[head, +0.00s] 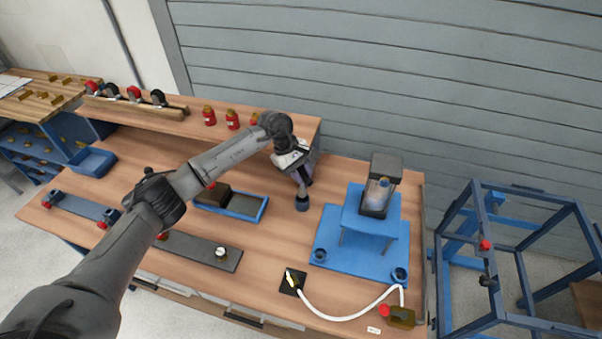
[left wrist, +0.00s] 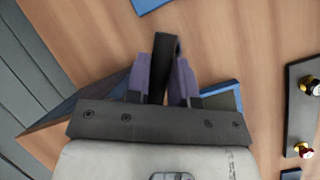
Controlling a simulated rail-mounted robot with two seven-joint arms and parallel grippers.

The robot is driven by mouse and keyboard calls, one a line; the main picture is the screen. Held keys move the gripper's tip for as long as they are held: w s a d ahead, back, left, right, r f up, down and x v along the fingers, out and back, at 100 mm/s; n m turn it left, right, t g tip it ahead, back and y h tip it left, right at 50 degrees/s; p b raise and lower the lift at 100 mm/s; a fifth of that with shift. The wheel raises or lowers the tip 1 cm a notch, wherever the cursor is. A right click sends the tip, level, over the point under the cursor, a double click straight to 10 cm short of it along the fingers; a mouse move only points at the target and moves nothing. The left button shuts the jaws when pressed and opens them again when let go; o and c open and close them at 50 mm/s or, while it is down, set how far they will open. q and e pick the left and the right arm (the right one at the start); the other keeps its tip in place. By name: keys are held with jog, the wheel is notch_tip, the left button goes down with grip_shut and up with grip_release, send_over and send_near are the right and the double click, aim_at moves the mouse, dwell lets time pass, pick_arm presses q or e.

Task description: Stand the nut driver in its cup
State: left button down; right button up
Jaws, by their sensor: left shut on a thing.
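My left gripper (head: 303,179) reaches over the middle of the bench, fingers pointing down. It is shut on a dark, narrow thing that I take for the nut driver (head: 302,202). Its wider dark end hangs below the fingers, close over the wood; I cannot tell whether it touches. In the left wrist view the nut driver (left wrist: 166,48) sticks out between the purple fingers (left wrist: 165,80). Two small dark-blue round cups stand on the blue plate, a left one (head: 319,255) and a right one (head: 400,274); I cannot tell which is the driver's. My right gripper is out of view.
A blue stand (head: 362,213) with a dark-framed clear box (head: 381,185) rises right of the gripper. A blue tray (head: 245,208) lies left of it. A white hose (head: 345,318) curves along the front. A raised shelf (head: 180,120) with red bottles is behind.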

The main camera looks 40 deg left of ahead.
pick_arm(q)
jog(key=shift+f+b, duration=0.75)
jog(key=shift+f, duration=0.25)
jog(key=shift+f, duration=0.15)
jog(key=shift+a+f+b, duration=0.1)
jog(key=shift+f+b, duration=0.15)
jog(key=shift+b, duration=0.15)
